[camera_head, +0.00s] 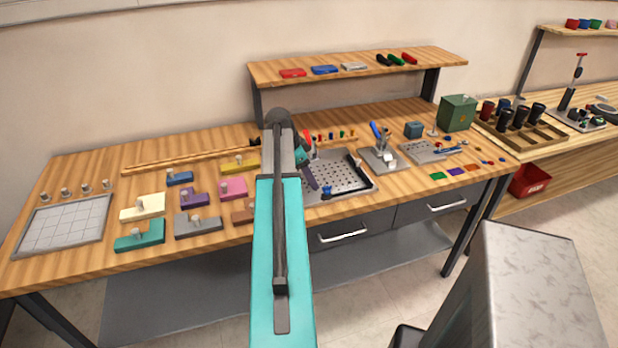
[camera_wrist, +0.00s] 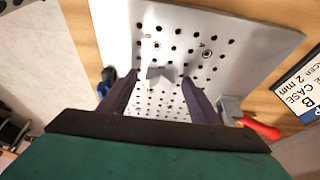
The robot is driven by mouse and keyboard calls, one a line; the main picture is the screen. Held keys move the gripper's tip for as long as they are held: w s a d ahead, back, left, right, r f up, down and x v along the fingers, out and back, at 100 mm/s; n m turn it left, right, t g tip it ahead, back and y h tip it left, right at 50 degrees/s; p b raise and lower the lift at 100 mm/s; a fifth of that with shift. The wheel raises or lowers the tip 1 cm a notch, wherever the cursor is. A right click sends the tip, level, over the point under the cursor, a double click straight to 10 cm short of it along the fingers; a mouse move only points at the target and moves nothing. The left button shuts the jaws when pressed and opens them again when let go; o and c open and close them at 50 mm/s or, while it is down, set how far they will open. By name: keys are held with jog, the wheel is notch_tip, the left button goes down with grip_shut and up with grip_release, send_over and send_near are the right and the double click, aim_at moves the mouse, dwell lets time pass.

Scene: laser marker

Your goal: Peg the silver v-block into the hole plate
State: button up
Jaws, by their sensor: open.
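The hole plate (camera_head: 350,183) is a grey metal plate with rows of dark holes, lying on the wooden bench. In the wrist view the plate (camera_wrist: 260,30) fills the upper middle. The silver v-block (camera_wrist: 160,72) is a small grey notched piece over the plate's holes, between my fingers. Gaps show between it and both fingers. I cannot tell whether it is seated in holes or only rests on the plate. My gripper (camera_wrist: 160,82) is open around it, and in the head view my gripper (camera_head: 312,180) is above the plate's left part. I cannot make out the v-block there.
A red-handled clamp (camera_wrist: 262,129) stands close to my right finger. A blue-knobbed part (camera_wrist: 107,80) is beside the left finger. A printed card (camera_wrist: 302,85) lies right of the plate. A blue-handled fixture (camera_head: 380,155) stands right of the plate; coloured blocks lie left.

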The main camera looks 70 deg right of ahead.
jog(key=b+v, duration=0.2)
jog(key=v, duration=1.1)
jog(key=shift+r+b, duration=0.15)
jog(key=shift+b, duration=0.15)
jog(key=shift+a, duration=0.1)
dwell(0.5)
